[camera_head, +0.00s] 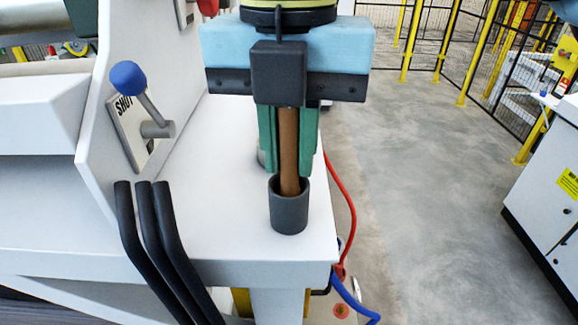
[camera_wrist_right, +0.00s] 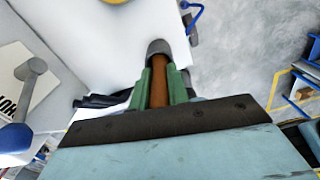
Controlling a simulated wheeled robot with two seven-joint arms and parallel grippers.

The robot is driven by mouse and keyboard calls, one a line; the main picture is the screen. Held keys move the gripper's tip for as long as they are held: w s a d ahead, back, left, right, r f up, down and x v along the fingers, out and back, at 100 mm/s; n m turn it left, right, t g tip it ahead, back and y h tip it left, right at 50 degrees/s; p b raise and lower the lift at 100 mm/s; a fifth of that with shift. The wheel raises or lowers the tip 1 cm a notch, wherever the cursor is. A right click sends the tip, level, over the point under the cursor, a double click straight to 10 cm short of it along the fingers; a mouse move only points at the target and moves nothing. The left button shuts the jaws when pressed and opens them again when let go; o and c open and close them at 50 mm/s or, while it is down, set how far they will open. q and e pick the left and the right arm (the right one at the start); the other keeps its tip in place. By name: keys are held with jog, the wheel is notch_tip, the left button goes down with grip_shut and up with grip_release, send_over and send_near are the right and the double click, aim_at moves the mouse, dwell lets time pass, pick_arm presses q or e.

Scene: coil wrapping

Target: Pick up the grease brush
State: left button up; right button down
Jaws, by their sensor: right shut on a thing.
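The grease brush shows as a brown handle (camera_head: 289,150) standing upright in a dark grey cup (camera_head: 289,208) on the white machine table. My right gripper (camera_head: 289,165) is shut on the handle, with its green fingers on either side of it. The handle's lower end is inside the cup, so the bristles are hidden. In the right wrist view the brown handle (camera_wrist_right: 158,92) lies between the green fingers (camera_wrist_right: 159,85), and the cup (camera_wrist_right: 159,48) is just beyond them. My left gripper is not in view.
A lever with a blue knob (camera_head: 128,78) stands on a panel left of the cup. Several black bent bars (camera_head: 155,245) hang over the table's front edge. Red (camera_head: 345,205) and blue (camera_head: 352,300) hoses run beside the table's right edge. Open floor (camera_head: 420,190) lies to the right.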

notch_tip(320, 180, up, 10)
jog(key=shift+b, duration=0.6)
dwell(1.6)
